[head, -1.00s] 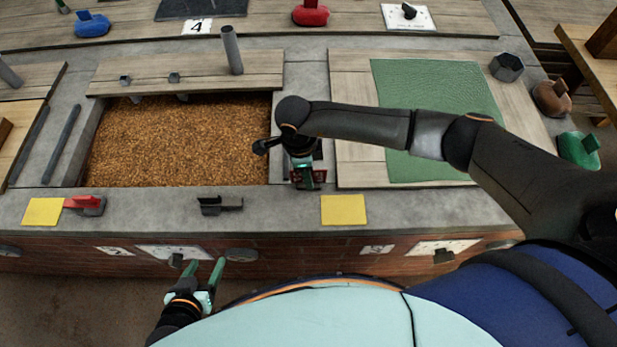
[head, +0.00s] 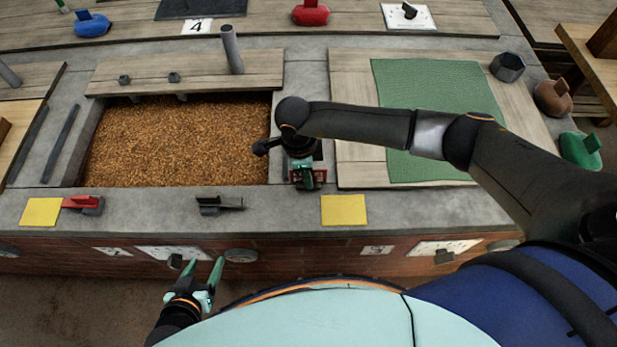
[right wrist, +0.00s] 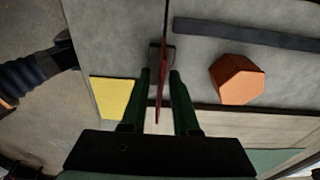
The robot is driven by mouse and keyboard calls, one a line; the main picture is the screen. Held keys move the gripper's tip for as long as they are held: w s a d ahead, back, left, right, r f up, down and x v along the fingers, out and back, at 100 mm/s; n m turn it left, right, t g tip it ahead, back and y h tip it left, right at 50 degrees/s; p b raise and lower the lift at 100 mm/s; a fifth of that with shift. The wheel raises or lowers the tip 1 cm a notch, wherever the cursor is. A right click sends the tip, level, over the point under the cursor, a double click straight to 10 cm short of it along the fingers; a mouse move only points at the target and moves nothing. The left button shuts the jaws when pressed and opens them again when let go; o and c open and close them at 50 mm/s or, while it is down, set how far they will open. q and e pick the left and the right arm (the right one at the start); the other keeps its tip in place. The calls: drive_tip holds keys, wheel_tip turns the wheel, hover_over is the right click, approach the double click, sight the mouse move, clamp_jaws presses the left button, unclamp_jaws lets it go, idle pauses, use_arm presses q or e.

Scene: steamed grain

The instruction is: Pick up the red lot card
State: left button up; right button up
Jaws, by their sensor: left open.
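The red lot card (right wrist: 161,85) stands upright, seen nearly edge-on in the right wrist view, with a small grey block (right wrist: 155,56) at its far end. My right gripper (right wrist: 160,78) is open, its green fingers on either side of the card with a visible gap to each. In the head view a bit of the card's red (head: 319,174) shows beside my right gripper (head: 307,183), which hides most of it. My left gripper (head: 205,264) is open and empty in front of the brick counter, low in the head view.
An orange hexagonal block (right wrist: 236,79) and a dark bar (right wrist: 250,35) lie near the card. A yellow square (head: 343,210) lies on the grey ledge. A grain bed (head: 175,145) is left of my right gripper, a green mat (head: 440,100) to its right.

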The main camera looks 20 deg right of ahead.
clamp_jaws()
drive_tip(key=shift+r, duration=0.15)
idle(0.4)
